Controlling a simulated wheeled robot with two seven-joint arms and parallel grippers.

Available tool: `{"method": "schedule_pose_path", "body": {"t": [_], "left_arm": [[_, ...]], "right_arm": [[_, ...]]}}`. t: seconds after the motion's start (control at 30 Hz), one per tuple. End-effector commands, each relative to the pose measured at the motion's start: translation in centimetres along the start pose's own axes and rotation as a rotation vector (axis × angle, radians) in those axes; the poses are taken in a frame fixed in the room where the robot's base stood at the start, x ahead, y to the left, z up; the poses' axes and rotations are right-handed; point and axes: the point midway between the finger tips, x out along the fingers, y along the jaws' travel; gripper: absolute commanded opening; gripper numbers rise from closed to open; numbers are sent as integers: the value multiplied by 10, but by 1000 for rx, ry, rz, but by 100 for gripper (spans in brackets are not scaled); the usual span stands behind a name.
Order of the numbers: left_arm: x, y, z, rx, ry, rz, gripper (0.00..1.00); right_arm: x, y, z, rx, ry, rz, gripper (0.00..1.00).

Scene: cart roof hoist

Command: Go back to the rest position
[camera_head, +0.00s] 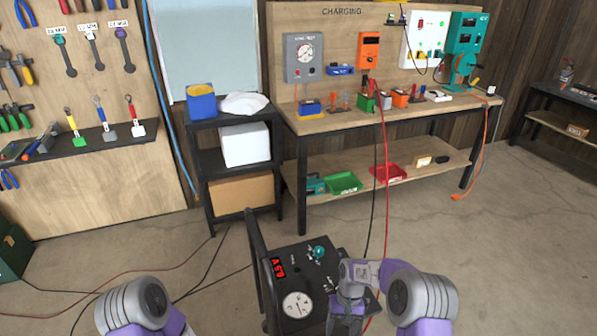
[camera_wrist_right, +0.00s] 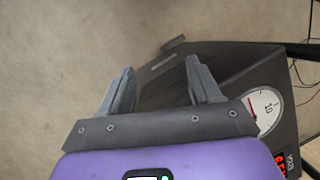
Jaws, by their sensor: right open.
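A black cart (camera_head: 317,278) stands in front of me, with a red lit display (camera_head: 278,267), a green knob (camera_head: 318,252) and a round white gauge (camera_head: 297,304) on its top. My right gripper (camera_head: 345,318) is over the cart's right side. In the right wrist view its two fingers (camera_wrist_right: 159,82) are apart with nothing between them. The cart's dark top (camera_wrist_right: 225,70) and gauge (camera_wrist_right: 262,110) lie beyond and to the right of them. My left arm shows only partly at the bottom left; its gripper is out of frame.
A charging workbench (camera_head: 400,117) stands at the back, with a black shelf unit (camera_head: 204,162) left of it. A tool pegboard (camera_head: 95,90) is at left. Red and black cables run over the floor. The floor at right (camera_head: 520,250) is clear.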

Motion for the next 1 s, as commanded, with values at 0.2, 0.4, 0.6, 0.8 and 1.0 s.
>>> {"method": "schedule_pose_path", "body": {"t": [0.2,0.4,0.6,0.8,1.0], "left_arm": [[0,0,0,0,-1,0,43],[0,0,0,0,-1,0,43],[0,0,0,0,-1,0,43],[0,0,0,0,-1,0,43],[0,0,0,0,-1,0,43]], "right_arm": [[66,-3,34,15,63,-107,63],[118,-10,90,69,166,-208,63],[140,-15,147,132,261,-257,63],[141,-15,175,166,315,-267,63],[141,-15,177,169,321,-268,63]]}}
